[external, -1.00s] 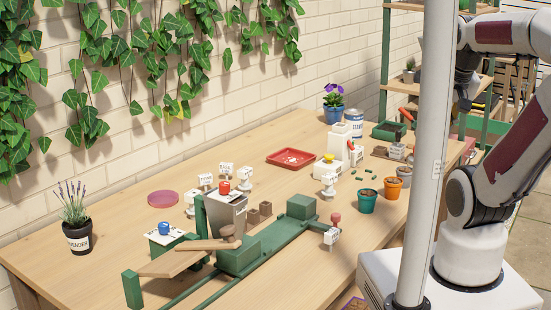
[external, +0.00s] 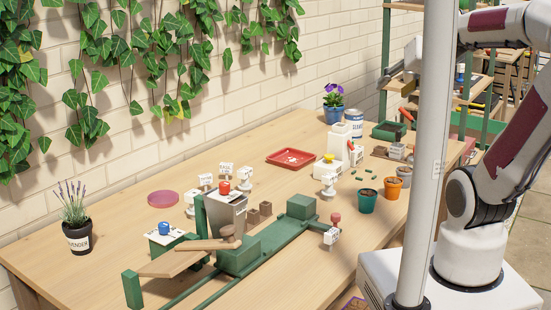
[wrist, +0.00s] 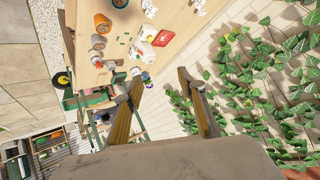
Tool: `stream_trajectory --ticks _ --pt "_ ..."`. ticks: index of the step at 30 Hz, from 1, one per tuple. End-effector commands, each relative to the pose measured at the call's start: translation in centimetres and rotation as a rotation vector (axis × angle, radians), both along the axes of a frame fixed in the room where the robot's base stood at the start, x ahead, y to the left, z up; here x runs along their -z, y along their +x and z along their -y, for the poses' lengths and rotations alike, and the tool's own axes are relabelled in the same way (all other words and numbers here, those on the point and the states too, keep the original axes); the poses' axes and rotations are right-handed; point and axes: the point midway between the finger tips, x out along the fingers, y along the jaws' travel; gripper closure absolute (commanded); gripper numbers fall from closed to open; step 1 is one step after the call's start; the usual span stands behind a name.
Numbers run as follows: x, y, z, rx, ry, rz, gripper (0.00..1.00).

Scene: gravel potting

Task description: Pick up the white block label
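One white block (external: 332,236) has a reddish knob and stands by the green rail at the front.
A green bench fixture (external: 270,238) runs along the table front. A red tray (external: 291,158), a teal pot (external: 367,201) and an orange pot (external: 392,188) stand on the table. A white pole (external: 427,150) rises before my arm. Ivy (wrist: 270,90) hangs on the brick wall.

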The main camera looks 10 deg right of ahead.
Motion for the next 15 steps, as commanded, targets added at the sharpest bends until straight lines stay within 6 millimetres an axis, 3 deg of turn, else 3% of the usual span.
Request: stream_trajectory --ticks 9,15 --pt "-4.8 6.4 -2.3 0.11 0.234 0.178 0.6" --pt "-6.2 9.9 -3.0 0.215 0.365 0.24 0.6"
